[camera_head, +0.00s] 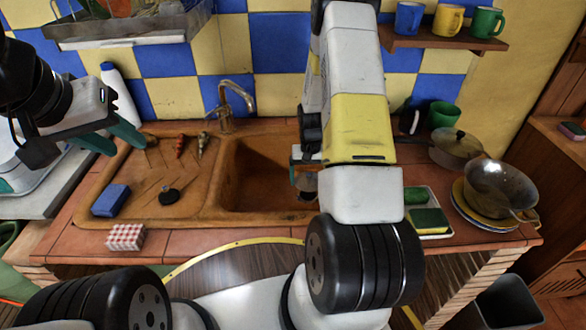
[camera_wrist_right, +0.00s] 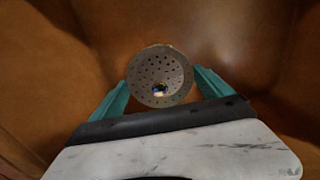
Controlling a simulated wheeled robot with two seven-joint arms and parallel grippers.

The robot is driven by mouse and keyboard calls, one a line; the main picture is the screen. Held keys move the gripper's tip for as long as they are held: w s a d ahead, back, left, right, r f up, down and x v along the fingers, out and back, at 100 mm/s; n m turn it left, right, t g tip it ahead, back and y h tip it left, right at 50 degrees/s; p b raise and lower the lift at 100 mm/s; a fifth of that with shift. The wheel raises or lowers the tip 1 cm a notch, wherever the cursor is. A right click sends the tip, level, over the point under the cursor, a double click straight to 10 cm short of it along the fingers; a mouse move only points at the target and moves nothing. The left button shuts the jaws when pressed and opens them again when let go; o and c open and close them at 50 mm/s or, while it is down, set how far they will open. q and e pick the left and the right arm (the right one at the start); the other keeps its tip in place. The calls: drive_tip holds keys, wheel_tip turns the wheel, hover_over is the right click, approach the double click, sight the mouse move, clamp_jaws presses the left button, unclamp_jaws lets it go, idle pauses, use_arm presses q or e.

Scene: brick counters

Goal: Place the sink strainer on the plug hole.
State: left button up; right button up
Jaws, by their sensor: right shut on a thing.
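The sink strainer (camera_wrist_right: 172,72) is a round, grey metal cup with many small holes. My right gripper (camera_wrist_right: 161,88) is shut on it, with a teal finger on each side of its rim. In the head view the strainer (camera_head: 307,183) and my right gripper (camera_head: 305,168) are over the right part of the sink basin (camera_head: 258,178), partly hidden by my right arm. I cannot make out the plug hole; the strainer and arm cover part of the basin floor. My left gripper (camera_head: 122,143) is open and empty above the drainboard's far left.
The drainboard holds a blue sponge (camera_head: 111,200), a black plug (camera_head: 170,194) and small brushes (camera_head: 180,146). A tap (camera_head: 232,100) stands behind the basin. Pans (camera_head: 500,185) and a sponge tray (camera_head: 436,234) are at the right.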

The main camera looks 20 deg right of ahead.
sight(309, 183)
drive_tip(key=shift+f, duration=2.45)
drive_tip(key=shift+f, duration=0.1)
drive_tip(key=o, duration=1.1)
